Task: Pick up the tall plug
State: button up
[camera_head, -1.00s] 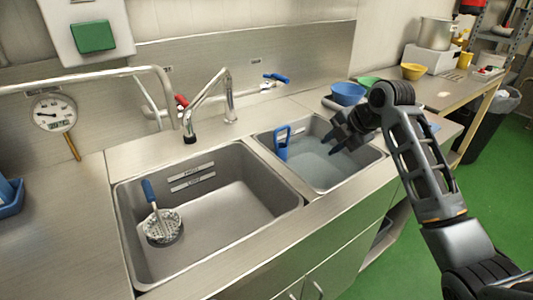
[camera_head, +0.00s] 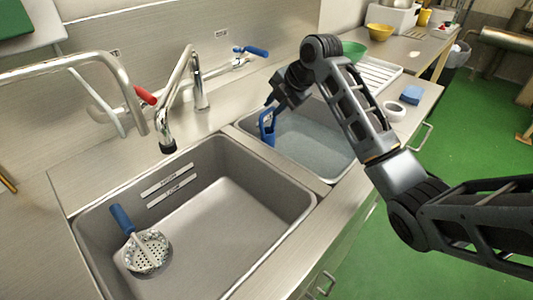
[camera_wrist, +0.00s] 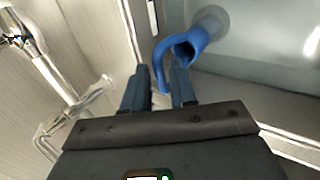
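The tall plug (camera_head: 266,128) is blue with a loop-shaped handle and stands in the right basin, near its left wall. In the wrist view the tall plug (camera_wrist: 192,42) shows from above, its loop reaching down toward my fingertips. My gripper (camera_head: 275,101) is just above the plug in the head view. In the wrist view my gripper (camera_wrist: 161,68) is open, with the loop's near end at the gap between the two fingers. I cannot tell whether they touch. The plug's lower part is under water.
The right basin (camera_head: 318,146) holds water. The left basin (camera_head: 225,215) holds a blue-handled perforated skimmer (camera_head: 147,250). Taps (camera_head: 196,85) with a red and a blue lever stand behind. A green bowl (camera_head: 354,50), a white ring (camera_head: 394,111) and a blue sponge (camera_head: 411,94) lie to the right.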

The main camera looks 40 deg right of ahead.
aim_at(271, 109)
jog(key=b+x, duration=0.1)
jog(key=x, duration=0.1)
jog(key=b+x, duration=0.2)
jog(key=x, duration=0.1)
jog(key=shift+a, duration=0.2)
jog(key=shift+r, duration=0.1)
grip_shut()
